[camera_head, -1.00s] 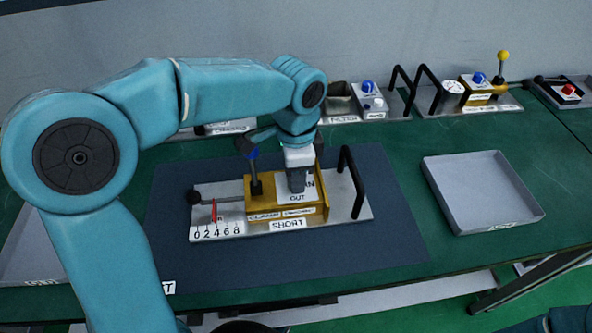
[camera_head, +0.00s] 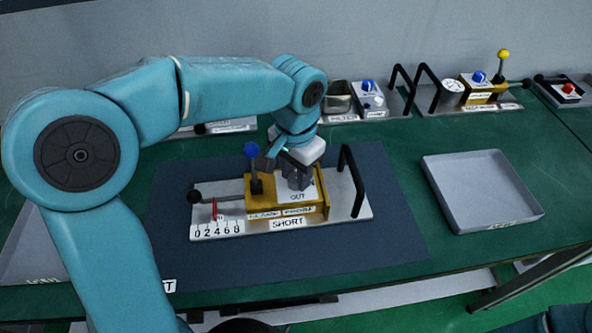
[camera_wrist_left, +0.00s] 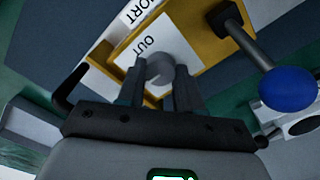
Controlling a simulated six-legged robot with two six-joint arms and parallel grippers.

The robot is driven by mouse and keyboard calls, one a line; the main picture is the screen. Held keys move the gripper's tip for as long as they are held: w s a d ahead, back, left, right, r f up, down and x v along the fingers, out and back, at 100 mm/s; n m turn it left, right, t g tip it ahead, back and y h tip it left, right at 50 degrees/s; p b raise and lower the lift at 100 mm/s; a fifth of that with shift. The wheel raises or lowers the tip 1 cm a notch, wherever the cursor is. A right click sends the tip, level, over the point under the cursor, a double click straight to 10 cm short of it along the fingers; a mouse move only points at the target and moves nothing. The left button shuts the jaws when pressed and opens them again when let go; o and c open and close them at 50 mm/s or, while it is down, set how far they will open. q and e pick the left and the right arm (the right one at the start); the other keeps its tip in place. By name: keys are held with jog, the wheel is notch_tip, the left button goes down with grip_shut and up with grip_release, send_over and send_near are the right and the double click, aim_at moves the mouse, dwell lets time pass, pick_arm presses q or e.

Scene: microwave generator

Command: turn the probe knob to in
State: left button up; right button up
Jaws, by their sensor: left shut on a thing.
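The probe knob (camera_wrist_left: 160,68) is a small grey cylinder on a white plate, with the word OUT beside it in the left wrist view. The plate (camera_head: 311,190) is on the yellow block (camera_head: 262,197) of the SHORT unit. My left gripper (camera_head: 296,185) comes down over the plate from above and hides the knob in the head view. In the wrist view its dark fingers (camera_wrist_left: 160,88) are shut on the knob, one on each side. The IN mark is hidden or unreadable. My right gripper is not in view.
A blue-balled clamp lever (camera_head: 252,150) stands left of my left gripper, and a black handle (camera_head: 353,180) stands to its right. A 0-to-8 scale (camera_head: 217,230) with a red pointer lies left. A grey tray (camera_head: 482,165) is at the right. Other units line the back.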

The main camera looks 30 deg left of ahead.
aim_at(296, 178)
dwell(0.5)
pick_arm(q)
jog(key=o, duration=1)
jog(key=shift+o, duration=0.2)
jog(key=shift+r, duration=0.1)
notch_tip(296, 178, up, 16)
jog(key=p, duration=0.2)
jog(key=shift+r, duration=0.15)
jog(key=shift+s, duration=0.1)
